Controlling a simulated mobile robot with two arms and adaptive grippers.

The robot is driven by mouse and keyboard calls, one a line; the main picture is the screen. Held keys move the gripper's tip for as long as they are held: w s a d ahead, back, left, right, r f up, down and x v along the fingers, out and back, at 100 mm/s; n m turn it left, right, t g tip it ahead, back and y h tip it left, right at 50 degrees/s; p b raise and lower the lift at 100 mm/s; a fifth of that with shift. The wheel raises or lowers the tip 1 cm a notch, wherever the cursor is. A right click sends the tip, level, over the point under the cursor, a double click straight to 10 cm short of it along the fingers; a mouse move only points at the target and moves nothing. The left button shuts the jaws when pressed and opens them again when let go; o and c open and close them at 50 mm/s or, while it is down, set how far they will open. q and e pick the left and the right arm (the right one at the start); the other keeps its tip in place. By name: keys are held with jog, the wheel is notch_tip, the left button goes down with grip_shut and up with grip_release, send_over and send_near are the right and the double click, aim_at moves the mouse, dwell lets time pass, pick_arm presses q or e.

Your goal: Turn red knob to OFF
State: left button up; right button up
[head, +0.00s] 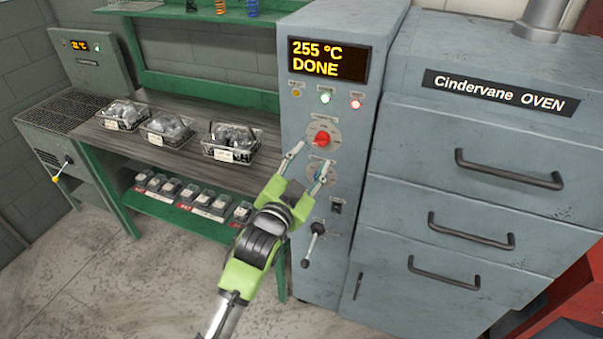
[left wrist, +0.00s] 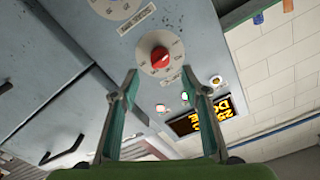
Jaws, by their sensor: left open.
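The red knob (head: 321,138) sits on a round grey dial on the front of the grey control column, below the display (head: 328,61) reading "255 °C DONE". It also shows in the left wrist view (left wrist: 160,56), where the picture is turned over; the dial marks are too small to read. My left gripper (head: 309,159) is open and empty, just in front of the panel and slightly below the knob in the head view. In the left wrist view the fingertips (left wrist: 160,75) point at the dial, one to each side of the knob, apart from it. My right gripper is not in view.
A second dial (left wrist: 114,6) lies near the knob, partly behind my fingers in the head view. Small indicator lamps (head: 325,98) sit above the knob; a black-handled lever (head: 314,240) is lower down. Oven drawers (head: 480,150) stand right, a workbench with clear trays (head: 232,142) left.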

pick_arm(q)
jog(key=v, duration=0.5)
jog(key=shift+s, duration=0.1)
jog(key=shift+f, duration=0.1)
